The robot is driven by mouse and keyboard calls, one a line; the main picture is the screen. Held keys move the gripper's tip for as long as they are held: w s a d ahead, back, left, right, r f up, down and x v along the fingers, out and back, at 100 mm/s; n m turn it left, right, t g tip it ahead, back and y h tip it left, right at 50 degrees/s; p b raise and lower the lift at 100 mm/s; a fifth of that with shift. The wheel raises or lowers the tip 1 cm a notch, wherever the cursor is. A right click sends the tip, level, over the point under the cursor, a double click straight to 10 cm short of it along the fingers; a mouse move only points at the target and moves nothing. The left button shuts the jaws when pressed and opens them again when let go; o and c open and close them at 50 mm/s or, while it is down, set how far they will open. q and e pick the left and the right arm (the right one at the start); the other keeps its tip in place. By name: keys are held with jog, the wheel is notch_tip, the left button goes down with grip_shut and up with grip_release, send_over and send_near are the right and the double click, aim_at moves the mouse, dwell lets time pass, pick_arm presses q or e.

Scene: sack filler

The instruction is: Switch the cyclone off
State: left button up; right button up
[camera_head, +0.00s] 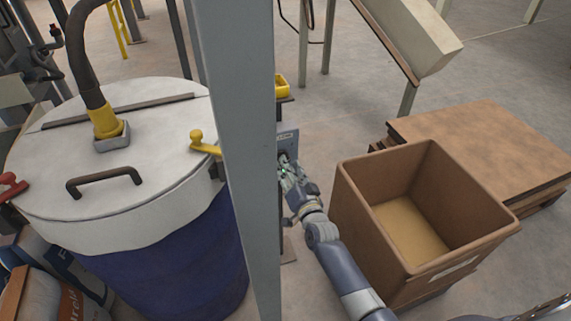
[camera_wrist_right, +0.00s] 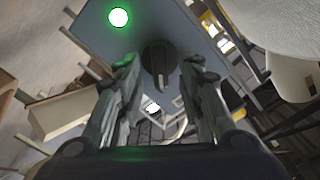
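A grey control box (camera_head: 287,142) is mounted behind the grey post in the head view. The box panel (camera_wrist_right: 125,40) fills the upper middle of the right wrist view. It carries a lit green lamp (camera_wrist_right: 119,17) and a black rotary knob (camera_wrist_right: 159,57). My right gripper (camera_head: 284,166) is at the box front. In the right wrist view its two fingers (camera_wrist_right: 158,75) are apart, one on each side of the knob, with gaps visible; I cannot tell whether they touch it. The knob is hidden by the gripper in the head view.
A grey post (camera_head: 240,130) stands close left of my right gripper. A white-lidded blue drum (camera_head: 190,250) with a hose is at left. An open brown box (camera_head: 425,265) stands right of my right arm, before a stack of boards (camera_head: 490,145).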

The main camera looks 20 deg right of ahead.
pick_arm(q)
jog(key=shift+w+a, duration=0.2)
jog(key=shift+w, duration=0.6)
pick_arm(e)
jog(key=shift+w, duration=1.25)
jog(key=shift+c, duration=0.6)
grip_shut()
pick_arm(q)
jog(key=shift+s+a+f, duration=0.1)
jog(key=shift+s, duration=0.2)
